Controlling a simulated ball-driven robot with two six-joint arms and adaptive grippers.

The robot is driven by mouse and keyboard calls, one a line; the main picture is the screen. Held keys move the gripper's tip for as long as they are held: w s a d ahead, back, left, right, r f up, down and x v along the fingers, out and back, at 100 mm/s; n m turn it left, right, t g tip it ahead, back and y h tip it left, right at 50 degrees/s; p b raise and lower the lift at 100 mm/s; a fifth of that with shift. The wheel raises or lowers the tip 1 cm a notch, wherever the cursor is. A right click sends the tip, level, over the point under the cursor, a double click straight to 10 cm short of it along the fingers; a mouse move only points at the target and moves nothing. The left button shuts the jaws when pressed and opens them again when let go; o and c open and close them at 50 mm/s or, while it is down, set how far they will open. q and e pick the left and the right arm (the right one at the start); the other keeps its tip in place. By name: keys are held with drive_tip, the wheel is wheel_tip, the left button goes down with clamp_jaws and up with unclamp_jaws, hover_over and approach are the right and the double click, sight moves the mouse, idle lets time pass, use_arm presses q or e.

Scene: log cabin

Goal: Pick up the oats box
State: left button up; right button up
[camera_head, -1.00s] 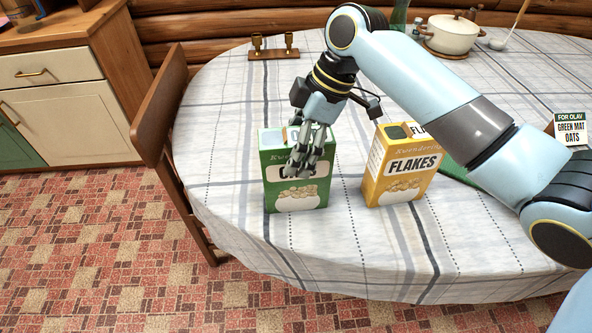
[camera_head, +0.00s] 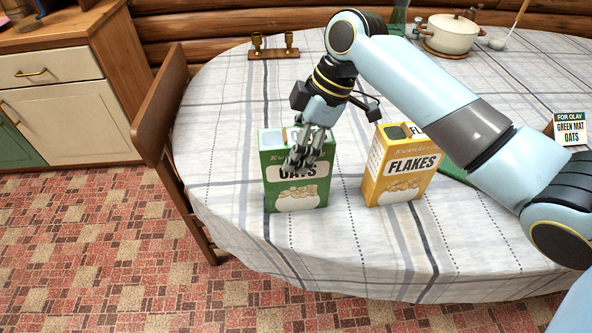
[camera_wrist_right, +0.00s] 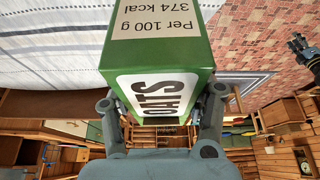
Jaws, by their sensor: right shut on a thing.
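The green oats box (camera_head: 275,188) stands upright on the cloth-covered table, near its front left edge. My right gripper (camera_head: 304,162) comes down from above and is shut on the oats box, with fingers across its front face and top. In the right wrist view the oats box (camera_wrist_right: 160,40) fills the space between the two fingers (camera_wrist_right: 165,97), its OATS label and calorie text showing. Part of the label is behind the fingers in the head view. A dark shape, probably my left gripper (camera_wrist_right: 300,46), shows small at the right of the wrist view.
A yellow flakes box (camera_head: 402,178) stands just right of the oats box. A sign reading green mat oats (camera_head: 570,130) stands at the right, with a green mat (camera_head: 456,172) partly behind my arm. A candle holder (camera_head: 273,52) and pot (camera_head: 453,36) are further back.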

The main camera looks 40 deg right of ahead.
clamp_jaws()
